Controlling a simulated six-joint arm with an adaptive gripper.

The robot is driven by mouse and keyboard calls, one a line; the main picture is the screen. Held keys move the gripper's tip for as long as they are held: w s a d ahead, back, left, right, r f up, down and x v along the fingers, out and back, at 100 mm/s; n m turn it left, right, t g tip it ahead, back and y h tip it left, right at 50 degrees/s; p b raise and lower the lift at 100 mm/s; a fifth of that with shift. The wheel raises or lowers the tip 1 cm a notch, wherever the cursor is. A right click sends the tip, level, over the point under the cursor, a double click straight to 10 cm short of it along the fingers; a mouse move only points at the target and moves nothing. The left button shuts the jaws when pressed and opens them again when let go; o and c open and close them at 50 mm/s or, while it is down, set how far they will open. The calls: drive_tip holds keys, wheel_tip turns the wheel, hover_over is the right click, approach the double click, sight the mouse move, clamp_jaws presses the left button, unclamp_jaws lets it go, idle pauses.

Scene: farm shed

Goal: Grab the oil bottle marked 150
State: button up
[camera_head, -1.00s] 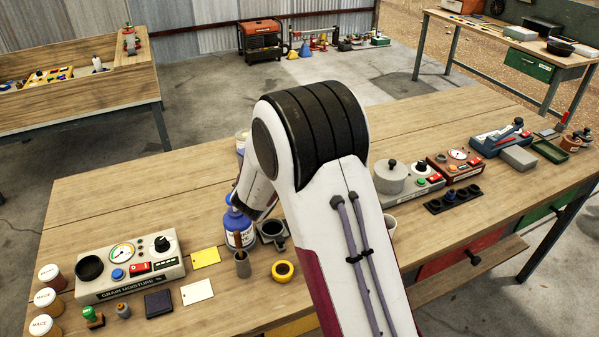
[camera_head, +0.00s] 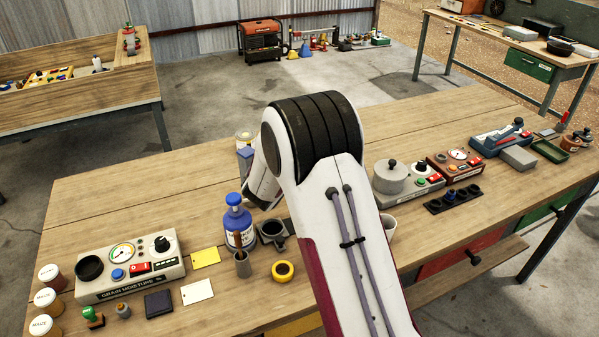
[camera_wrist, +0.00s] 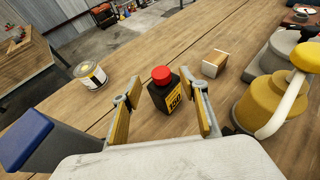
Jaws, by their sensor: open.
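In the wrist view a dark bottle with a red cap (camera_wrist: 165,94) stands upright on the workbench. Its yellow label shows a number that looks like 150. My gripper (camera_wrist: 168,105) is open, with its yellow-padded fingers to the left and right of the bottle. I cannot tell whether either finger touches it. In the head view my arm hides this bottle and my fingers.
In the wrist view a labelled can (camera_wrist: 91,76) stands left and a small pale block (camera_wrist: 215,63) lies right. In the head view a blue bottle (camera_head: 239,224) stands near a grain moisture meter (camera_head: 130,264).

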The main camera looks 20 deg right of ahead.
drive_tip(key=shift+x, duration=2.35)
drive_tip(key=shift+d, duration=0.1)
drive_tip(key=shift+c, duration=0.4)
drive_tip(key=shift+s, duration=0.1)
clamp_jaws()
